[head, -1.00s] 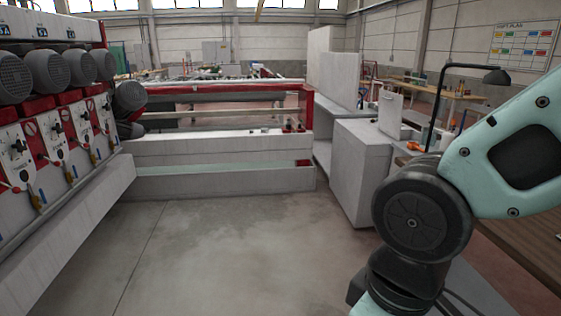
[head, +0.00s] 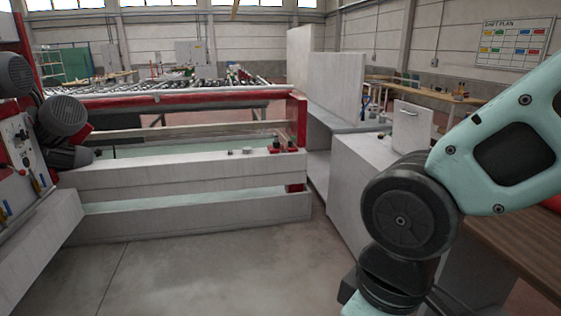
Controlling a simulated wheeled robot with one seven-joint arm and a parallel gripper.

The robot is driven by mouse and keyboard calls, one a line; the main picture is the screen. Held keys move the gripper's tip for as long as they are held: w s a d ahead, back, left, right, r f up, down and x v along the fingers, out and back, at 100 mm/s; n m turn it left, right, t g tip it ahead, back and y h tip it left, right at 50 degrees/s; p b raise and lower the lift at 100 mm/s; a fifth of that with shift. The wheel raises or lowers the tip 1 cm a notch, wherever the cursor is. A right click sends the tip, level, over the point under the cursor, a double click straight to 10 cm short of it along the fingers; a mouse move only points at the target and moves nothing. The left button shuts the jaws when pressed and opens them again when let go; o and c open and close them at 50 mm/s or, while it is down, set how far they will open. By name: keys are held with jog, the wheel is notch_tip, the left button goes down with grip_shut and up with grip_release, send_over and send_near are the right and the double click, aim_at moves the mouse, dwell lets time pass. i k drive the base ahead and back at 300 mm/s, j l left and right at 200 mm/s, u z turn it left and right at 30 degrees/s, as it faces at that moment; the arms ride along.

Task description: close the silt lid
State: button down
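A pale grey panel with a small dark handle (head: 411,126) stands nearly upright on top of the grey box-shaped cabinet (head: 345,200), right of centre. It looks like the silt lid, standing open. My arm hides the cabinet's right part, and the opening under the lid cannot be seen from here. My arm comes in from the right edge, in front of the cabinet. My gripper is out of view.
The edger's long grey trough (head: 190,180) and red rail (head: 170,102) cross ahead. Motors and a control panel (head: 25,150) stand at left. A brown wooden bench (head: 515,235) is at right. The concrete floor (head: 200,275) in front is clear.

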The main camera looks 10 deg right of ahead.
aim_at(413, 124)
jog(key=i+z, duration=0.4)
jog(key=i+j+z, duration=0.2)
jog(key=i+z, duration=0.2)
jog(key=i+l, duration=0.3)
jog(key=i+l+z, duration=0.1)
jog(key=i+l, duration=0.15)
jog(key=i, duration=0.2)
jog(key=i+j+u, duration=0.2)
jog(key=i+u, duration=0.25)
jog(key=i+j+u, duration=0.15)
jog(key=i+u, duration=0.25)
jog(key=k, duration=0.1)
